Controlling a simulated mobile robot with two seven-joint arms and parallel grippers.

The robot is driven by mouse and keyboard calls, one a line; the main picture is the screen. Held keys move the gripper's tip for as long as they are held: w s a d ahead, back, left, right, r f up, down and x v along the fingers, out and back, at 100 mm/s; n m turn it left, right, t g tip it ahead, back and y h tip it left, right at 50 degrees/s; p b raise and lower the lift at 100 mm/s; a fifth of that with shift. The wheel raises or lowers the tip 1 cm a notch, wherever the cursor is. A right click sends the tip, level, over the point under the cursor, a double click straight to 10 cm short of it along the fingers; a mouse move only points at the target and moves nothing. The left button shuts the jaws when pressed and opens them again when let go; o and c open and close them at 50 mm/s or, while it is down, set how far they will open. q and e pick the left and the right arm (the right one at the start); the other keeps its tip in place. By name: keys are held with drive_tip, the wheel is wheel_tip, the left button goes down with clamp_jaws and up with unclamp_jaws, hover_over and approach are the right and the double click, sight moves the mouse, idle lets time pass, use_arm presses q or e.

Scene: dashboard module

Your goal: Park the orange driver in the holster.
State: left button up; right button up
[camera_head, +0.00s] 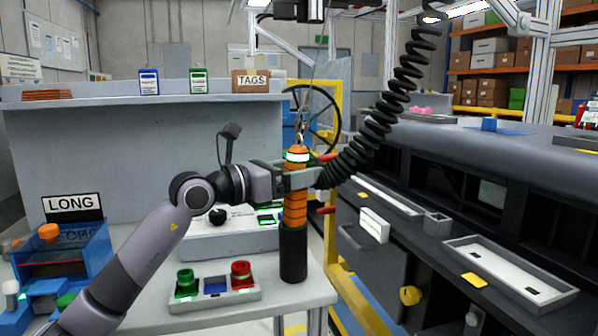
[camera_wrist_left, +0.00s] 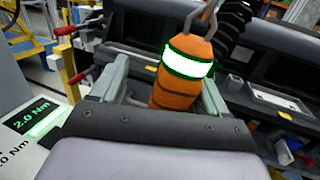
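The orange driver (camera_head: 295,208) stands upright, with a white, green-edged band near its top and a metal hook above it. Its lower end meets the mouth of the black cylindrical holster (camera_head: 293,255) on the bench; how deep it sits inside is hidden. My left gripper (camera_head: 304,178) is level with the driver's upper body, fingers on either side of it. In the left wrist view the driver (camera_wrist_left: 186,75) is between the spread fingers, with a visible gap at the left finger and the right finger close beside it. My right gripper is not in view.
A button box (camera_head: 214,291) with green and red knobs stands left of the holster. A torque display unit (camera_head: 230,236) is behind. A black coiled hose (camera_head: 385,110) hangs close to the right of my gripper. The dark dashboard module (camera_head: 480,190) fills the right side.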

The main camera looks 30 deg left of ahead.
use_arm(q)
drive_tip(key=b+v, duration=0.1)
drive_tip(key=v, duration=0.5)
drive_tip(key=shift+s+b, duration=0.35)
drive_tip(key=shift+a, duration=0.15)
